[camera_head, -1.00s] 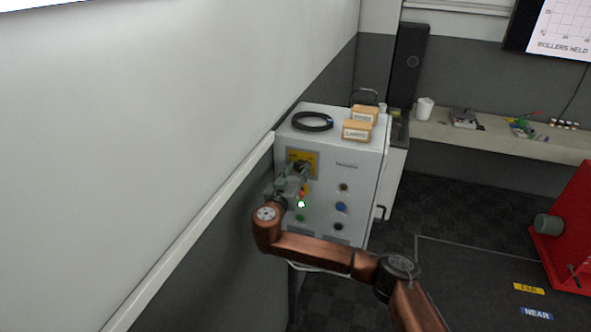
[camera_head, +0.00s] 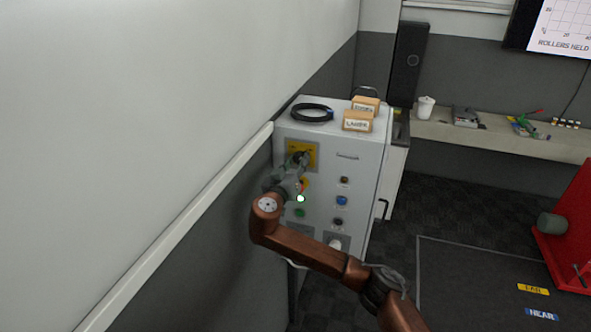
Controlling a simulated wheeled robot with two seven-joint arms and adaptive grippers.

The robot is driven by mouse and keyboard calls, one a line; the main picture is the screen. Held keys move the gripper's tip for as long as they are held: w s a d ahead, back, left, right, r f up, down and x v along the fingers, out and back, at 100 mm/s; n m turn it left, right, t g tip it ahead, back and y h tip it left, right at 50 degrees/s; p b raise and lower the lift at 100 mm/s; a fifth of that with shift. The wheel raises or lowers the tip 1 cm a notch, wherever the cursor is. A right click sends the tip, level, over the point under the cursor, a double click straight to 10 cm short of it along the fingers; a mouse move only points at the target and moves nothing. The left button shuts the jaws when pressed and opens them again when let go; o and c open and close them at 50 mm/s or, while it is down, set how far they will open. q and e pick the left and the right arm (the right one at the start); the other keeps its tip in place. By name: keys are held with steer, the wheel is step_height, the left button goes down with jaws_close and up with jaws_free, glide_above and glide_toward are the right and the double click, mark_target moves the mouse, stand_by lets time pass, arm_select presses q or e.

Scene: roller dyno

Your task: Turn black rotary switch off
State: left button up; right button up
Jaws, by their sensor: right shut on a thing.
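The black rotary switch (camera_head: 306,155) sits on a yellow plate (camera_head: 293,147) at the upper left of the grey cabinet's front (camera_head: 365,165). My right gripper (camera_head: 300,159) is at the switch, shut on it, and its fingers hide part of the knob. The knob's exact angle is hard to read. My copper-coloured right arm reaches up from the lower right. My left gripper is out of view.
Buttons sit below, including a lit one (camera_head: 300,198), a green one (camera_head: 299,212) and a blue one (camera_head: 341,201). A black cable coil (camera_head: 312,112) and small boxes (camera_head: 357,121) lie on top. The wall (camera_head: 200,215) is close on the left.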

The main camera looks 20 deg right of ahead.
steer(key=shift+a+f+n+b, duration=0.25)
steer(key=shift+f+n+b, duration=0.1)
steer(key=shift+n+b, duration=0.5)
steer(key=shift+r+b, duration=0.1)
steer(key=shift+b, duration=0.3)
steer(key=shift+r+n, duration=0.2)
steer(key=shift+n, duration=0.85)
steer(key=n+p, duration=0.1)
steer(key=n, duration=0.2)
steer(key=shift+r+n, duration=0.1)
steer(key=shift+n, duration=0.2)
steer(key=n+p, duration=0.1)
steer(key=n, duration=0.1)
steer(key=shift+w+n+p, duration=0.1)
steer(key=shift+n+p, duration=0.3)
steer(key=n+p, duration=0.2)
steer(key=n, duration=0.1)
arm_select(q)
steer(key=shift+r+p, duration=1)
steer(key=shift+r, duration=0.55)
arm_select(e)
steer(key=shift+n, duration=1.6)
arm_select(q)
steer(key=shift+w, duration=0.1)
